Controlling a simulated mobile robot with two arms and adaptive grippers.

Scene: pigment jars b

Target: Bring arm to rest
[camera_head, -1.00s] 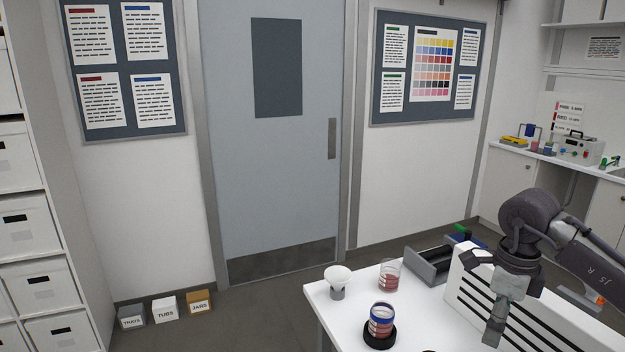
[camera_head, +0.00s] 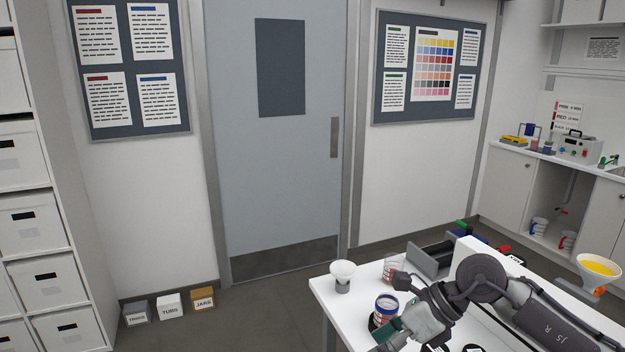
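My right arm comes in from the right over the white table (camera_head: 322,290). My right gripper (camera_head: 392,332) is low over the front of the table, in front of a jar with a blue band (camera_head: 386,302). I cannot tell whether its fingers are open or shut, or whether it touches the jar. The jar's lower part and its black round base are partly hidden by the gripper. A clear jar with red contents (camera_head: 391,266) stands behind, partly covered by my arm. My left gripper is not in view.
A white funnel with yellow contents (camera_head: 598,268) shows right of my arm. Labelled boxes (camera_head: 170,306) sit on the floor by the door.

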